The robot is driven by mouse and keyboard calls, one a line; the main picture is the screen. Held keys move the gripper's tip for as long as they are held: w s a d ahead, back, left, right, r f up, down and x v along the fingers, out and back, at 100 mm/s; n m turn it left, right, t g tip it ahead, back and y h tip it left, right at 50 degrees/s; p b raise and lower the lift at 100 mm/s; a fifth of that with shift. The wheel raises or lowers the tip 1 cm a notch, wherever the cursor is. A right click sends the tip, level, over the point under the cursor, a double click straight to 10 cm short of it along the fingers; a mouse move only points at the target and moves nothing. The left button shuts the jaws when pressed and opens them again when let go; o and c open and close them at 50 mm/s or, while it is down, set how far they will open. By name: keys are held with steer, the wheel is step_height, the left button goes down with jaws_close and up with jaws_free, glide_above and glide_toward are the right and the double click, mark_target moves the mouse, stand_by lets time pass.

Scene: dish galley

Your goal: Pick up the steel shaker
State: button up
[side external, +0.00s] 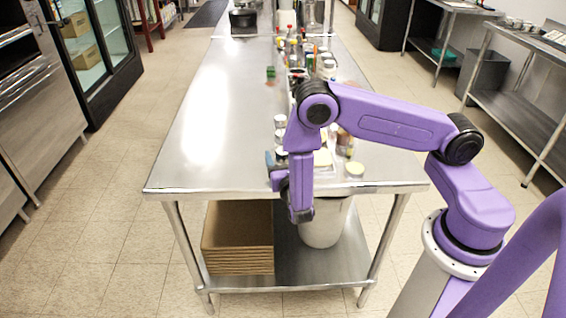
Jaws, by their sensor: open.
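I cannot pick out the steel shaker for certain among the small items on the steel table (205,130). Several pale or silvery cylinders (280,121) stand in a column just left of my forearm, and another silvery one (329,68) stands farther back. My arm hangs over the table's near end, and my gripper (273,170) is low at its left side, near the table's front edge. It is small and partly hidden by my wrist. It is open, and I see nothing held in it.
Bottles and jars (292,45) crowd the table's middle and back right. The table's left half is clear. Cardboard trays (237,240) and a pale bin (325,225) sit below.

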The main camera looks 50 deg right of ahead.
steer(key=shift+c, duration=0.3)
steer(key=c, duration=1)
